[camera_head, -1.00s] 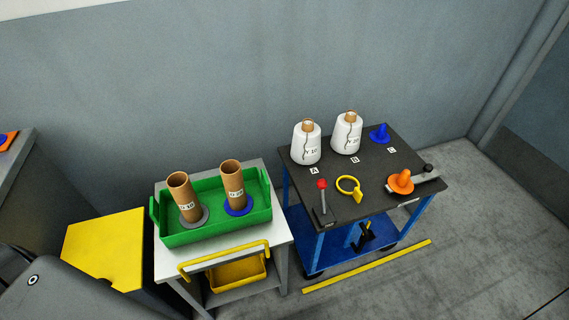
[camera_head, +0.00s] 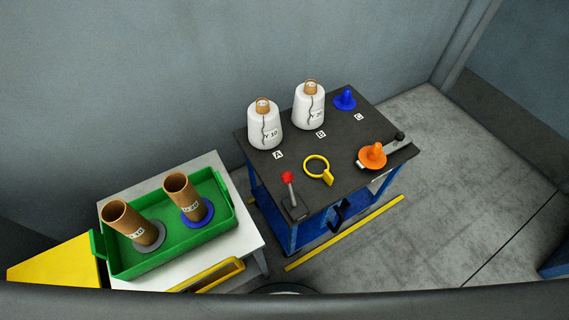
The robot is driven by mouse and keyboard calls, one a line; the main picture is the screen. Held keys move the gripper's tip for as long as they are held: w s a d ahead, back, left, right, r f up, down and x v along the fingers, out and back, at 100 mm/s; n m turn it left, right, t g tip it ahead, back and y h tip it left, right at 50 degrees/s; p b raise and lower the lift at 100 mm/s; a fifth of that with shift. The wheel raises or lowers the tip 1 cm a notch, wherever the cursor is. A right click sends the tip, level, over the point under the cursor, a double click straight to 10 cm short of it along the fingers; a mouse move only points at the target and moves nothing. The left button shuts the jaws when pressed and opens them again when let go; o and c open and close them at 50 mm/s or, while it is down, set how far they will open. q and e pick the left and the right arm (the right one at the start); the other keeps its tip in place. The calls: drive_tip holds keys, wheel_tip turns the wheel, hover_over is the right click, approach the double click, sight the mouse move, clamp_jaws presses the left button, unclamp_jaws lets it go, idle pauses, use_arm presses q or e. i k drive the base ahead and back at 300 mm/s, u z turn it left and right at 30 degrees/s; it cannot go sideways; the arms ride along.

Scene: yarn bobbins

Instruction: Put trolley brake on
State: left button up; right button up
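The trolley has a dark top (camera_head: 345,135) and a blue frame (camera_head: 272,222). A lever with a red knob (camera_head: 288,177) stands up at the top's front left corner. A yellow ring (camera_head: 317,167) with a tab lies to its right. A black part (camera_head: 338,214) shows low on the trolley's front side; its exact shape is hard to tell. No marking in view says which part is the brake. Neither of my grippers is in view.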

sight(287, 177)
drive_tip(key=u, duration=1.85)
drive_tip(key=k, duration=0.95)
drive_tip(key=z, duration=0.2)
